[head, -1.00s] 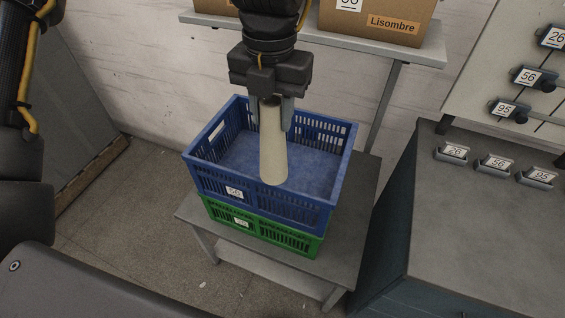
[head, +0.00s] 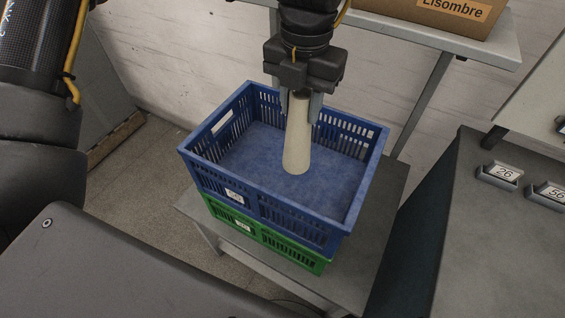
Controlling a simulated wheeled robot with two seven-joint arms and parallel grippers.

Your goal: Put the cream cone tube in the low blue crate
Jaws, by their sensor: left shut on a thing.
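The cream cone tube (head: 297,143) is upright, narrow end up, in my left gripper (head: 301,103). The gripper points down and is shut on the tube's upper part. In the head view the tube shows in front of the inside of the blue crate (head: 273,207), over its floor. I cannot tell whether its wide lower end touches that floor. No other thing shows inside the blue crate. The blue crate sits on a green crate (head: 262,236). My right gripper is not in view.
The crates stand on a small grey table (head: 378,215). A shelf (head: 440,40) with a cardboard box (head: 440,12) is behind. At the right is a dark-grey bench (head: 490,240) with number tags 26 (head: 504,172) and 56 (head: 551,192).

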